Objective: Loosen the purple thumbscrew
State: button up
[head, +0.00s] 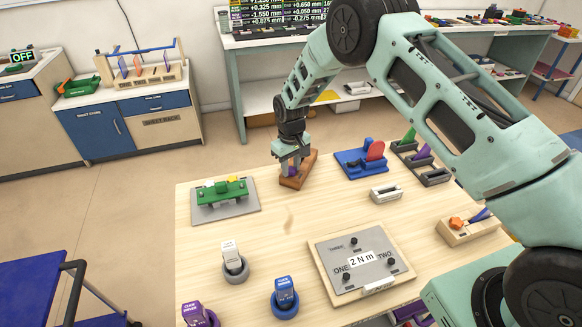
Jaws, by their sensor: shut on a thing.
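My gripper (291,163) points down over a small brown wooden block (307,166) at the back middle of the table. A small patch of purple, which looks like the purple thumbscrew (293,172), shows between and just below the fingertips. My gripper is shut on it. The fingers hide most of the thumbscrew, so I cannot tell how far it is turned. The block lies flat and reaches to the right behind the gripper.
A green fixture on a grey plate (247,209) stands left of the block, and a blue stand with a red disc (359,163) stands right. Nearer are a "2 N m" plate (342,274) and white, blue and purple labelled pieces. The table (290,235) is clear in the middle.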

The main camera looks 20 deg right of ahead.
jog(key=n+b, duration=0.1)
jog(key=n, duration=0.2)
jog(key=shift+d+n, duration=0.1)
jog(key=shift+n, duration=1)
jog(key=n, duration=0.5)
jog(key=o, duration=0.9)
jog(key=shift+o, duration=0.2)
jog(key=shift+r, duration=0.15)
